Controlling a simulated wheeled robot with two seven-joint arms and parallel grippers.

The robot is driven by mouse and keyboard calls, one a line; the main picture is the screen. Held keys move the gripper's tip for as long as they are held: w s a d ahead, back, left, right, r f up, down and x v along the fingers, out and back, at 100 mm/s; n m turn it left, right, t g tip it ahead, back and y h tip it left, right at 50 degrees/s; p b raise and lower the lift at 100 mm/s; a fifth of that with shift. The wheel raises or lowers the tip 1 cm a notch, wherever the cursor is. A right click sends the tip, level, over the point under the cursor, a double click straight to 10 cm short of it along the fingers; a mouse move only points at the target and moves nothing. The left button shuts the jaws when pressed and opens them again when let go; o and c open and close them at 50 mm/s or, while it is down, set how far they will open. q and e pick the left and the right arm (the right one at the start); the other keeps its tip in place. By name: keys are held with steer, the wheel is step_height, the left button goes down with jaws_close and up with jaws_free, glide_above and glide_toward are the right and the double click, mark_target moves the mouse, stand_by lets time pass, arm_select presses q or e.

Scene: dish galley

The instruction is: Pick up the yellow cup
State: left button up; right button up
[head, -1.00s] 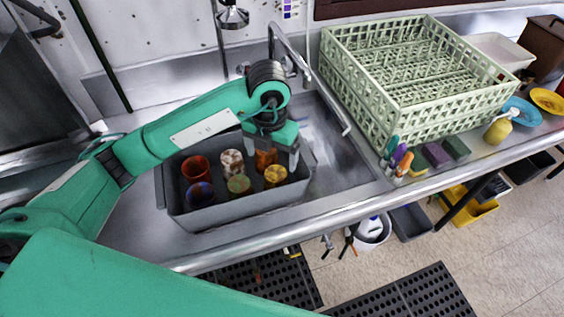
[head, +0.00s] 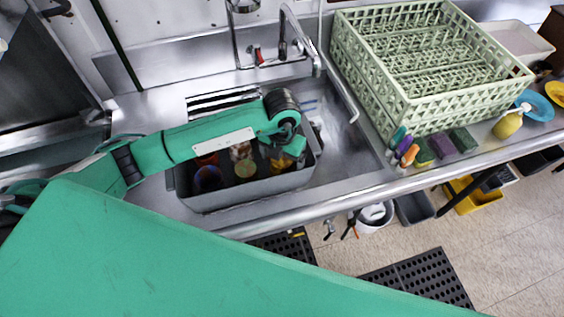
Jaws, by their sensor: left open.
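The yellow cup (head: 277,166) stands in the front right part of a grey bin (head: 250,191) and is partly covered by my left gripper. Other cups stand in the bin: a red one (head: 206,159), a dark blue one (head: 208,178), a green-topped one (head: 245,168) and a pale patterned one (head: 240,151). My left gripper (head: 289,160) is open and reaches down at the bin's right end, right at the yellow cup. Its fingertips are mostly hidden, so I cannot tell whether they touch the cup. My right gripper is not in view.
The bin stands in a steel sink with a faucet (head: 284,40) behind it. A pale green dish rack (head: 425,113) is at the right. Brushes (head: 408,152), sponges (head: 440,145) and a yellow soap bottle (head: 507,125) line the counter's front right.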

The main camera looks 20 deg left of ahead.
arm_select(q)
steer(key=shift+f+p, duration=0.45)
steer(key=shift+f, duration=1.15)
steer(key=c, duration=1.1)
steer(key=shift+r, duration=0.15)
